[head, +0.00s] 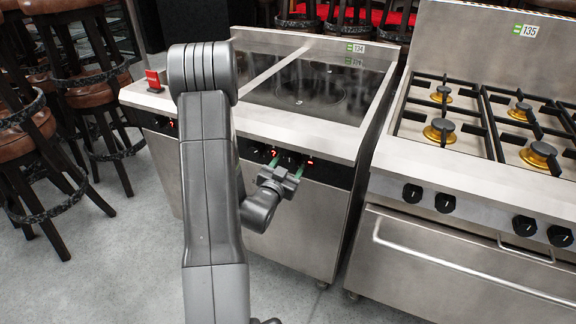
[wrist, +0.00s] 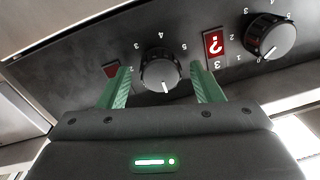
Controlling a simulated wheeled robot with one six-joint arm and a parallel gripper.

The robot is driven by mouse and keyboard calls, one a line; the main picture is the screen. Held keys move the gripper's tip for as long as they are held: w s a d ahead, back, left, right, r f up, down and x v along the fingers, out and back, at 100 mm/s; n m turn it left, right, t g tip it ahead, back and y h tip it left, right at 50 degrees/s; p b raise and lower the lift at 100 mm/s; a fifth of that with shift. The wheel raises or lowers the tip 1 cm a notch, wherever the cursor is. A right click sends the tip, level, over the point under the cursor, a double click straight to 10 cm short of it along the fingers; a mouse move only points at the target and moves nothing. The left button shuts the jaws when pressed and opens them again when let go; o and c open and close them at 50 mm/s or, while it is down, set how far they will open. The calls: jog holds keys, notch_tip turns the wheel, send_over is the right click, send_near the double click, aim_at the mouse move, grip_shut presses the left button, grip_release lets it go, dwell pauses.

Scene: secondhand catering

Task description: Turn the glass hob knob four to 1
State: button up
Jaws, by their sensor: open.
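The glass hob (head: 308,90) has a steel rim and a dark front panel with knobs and small red displays. My gripper (head: 288,164) is at the right part of this panel, its green fingers pointing at it. In the wrist view, a round black knob (wrist: 160,70) stands between the two open fingers, with a gap visible on each side. Its white pointer line points down in the picture. I cannot tell for sure which numbered knob this is.
A second knob (wrist: 270,37) is to the right in the wrist view, beside a lit red display (wrist: 213,43). A gas range (head: 470,190) with black knobs stands close on the right. Bar stools (head: 95,90) stand on the left. Grey floor is clear in front.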

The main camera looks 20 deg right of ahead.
jog(key=c, duration=1)
jog(key=shift+f, duration=0.1)
jog(key=shift+f+m+b, duration=0.15)
jog(key=shift+m+b, duration=0.15)
jog(key=shift+b, duration=0.6)
jog(key=m+b, duration=0.1)
jog(key=b, duration=0.1)
jog(key=shift+f+b, duration=0.1)
jog(key=shift+b, duration=0.2)
jog(key=m+b, duration=0.3)
jog(key=b, duration=0.3)
jog(key=shift+f, duration=0.1)
jog(key=m+b, duration=0.3)
jog(key=b, duration=0.3)
jog(key=shift+m, duration=0.4)
jog(key=shift+r+m+b, duration=0.3)
jog(key=shift+m+b, duration=0.5)
jog(key=shift+b, duration=0.2)
jog(key=shift+r, duration=0.1)
